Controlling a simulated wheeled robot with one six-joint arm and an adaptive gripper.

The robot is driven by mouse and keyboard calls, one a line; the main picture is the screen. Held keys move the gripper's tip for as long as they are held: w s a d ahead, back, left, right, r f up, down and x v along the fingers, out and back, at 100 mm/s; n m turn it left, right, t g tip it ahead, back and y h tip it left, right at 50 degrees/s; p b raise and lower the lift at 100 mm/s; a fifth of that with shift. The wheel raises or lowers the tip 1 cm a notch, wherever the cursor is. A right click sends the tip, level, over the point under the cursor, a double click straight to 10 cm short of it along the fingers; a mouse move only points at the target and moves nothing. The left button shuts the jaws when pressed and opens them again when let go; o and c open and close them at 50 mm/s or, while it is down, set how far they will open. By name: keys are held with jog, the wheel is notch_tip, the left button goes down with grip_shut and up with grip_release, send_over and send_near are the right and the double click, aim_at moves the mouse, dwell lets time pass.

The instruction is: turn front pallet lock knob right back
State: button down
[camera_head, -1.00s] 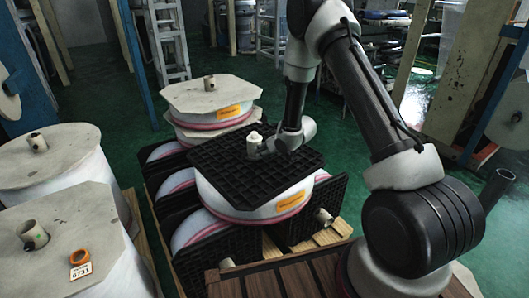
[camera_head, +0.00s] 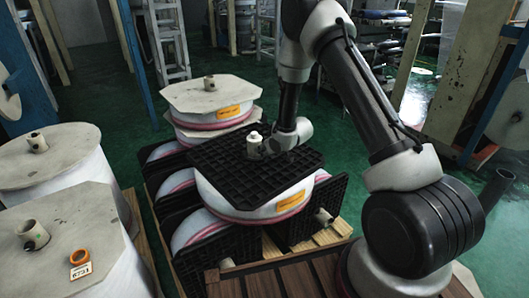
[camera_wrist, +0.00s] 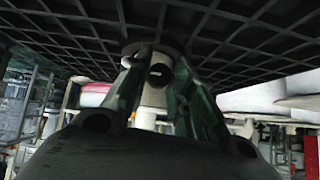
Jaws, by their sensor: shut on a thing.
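The lock knob (camera_head: 254,141) is a small pale knob standing upright on the black grid pallet (camera_head: 225,178), on top of the front stack. My gripper (camera_head: 266,148) comes in low from the right and is at the knob. In the wrist view, both fingers (camera_wrist: 160,75) are shut on the pale knob (camera_wrist: 154,94), one on each side. A dark round part with a small light mark shows between the fingers. The grid pallet fills the top of that view (camera_wrist: 235,40). The knob's exact turn angle cannot be told.
White film rolls sit below the pallet, one with an orange label (camera_head: 293,199). Another wrapped stack (camera_head: 210,100) stands behind. Green floor is open behind the pallet.

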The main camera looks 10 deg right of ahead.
jog(key=n+h, duration=0.1)
jog(key=a+n+t+h, duration=0.1)
jog(key=h, duration=0.1)
jog(key=shift+s+h, duration=0.1)
jog(key=shift+h, duration=0.2)
jog(key=n+h, duration=0.1)
jog(key=n+t+h, duration=0.1)
jog(key=h, duration=0.1)
jog(key=shift+s+a+f+t, duration=0.15)
jog(key=shift+f+t, duration=0.05)
jog(key=shift+t, duration=0.1)
jog(key=n+t+h, duration=0.2)
jog(key=shift+a+f+h, duration=0.2)
jog(key=shift+f+h, duration=0.05)
jog(key=shift+h, duration=0.15)
jog(key=shift+f+n+t+h, duration=0.2)
jog(key=shift+n+t+h, duration=0.9)
jog(key=shift+n, duration=0.1)
jog(key=c, duration=1.2)
grip_release()
jog(key=shift+c, duration=0.2)
jog(key=v, duration=1.2)
jog(key=shift+f, duration=0.1)
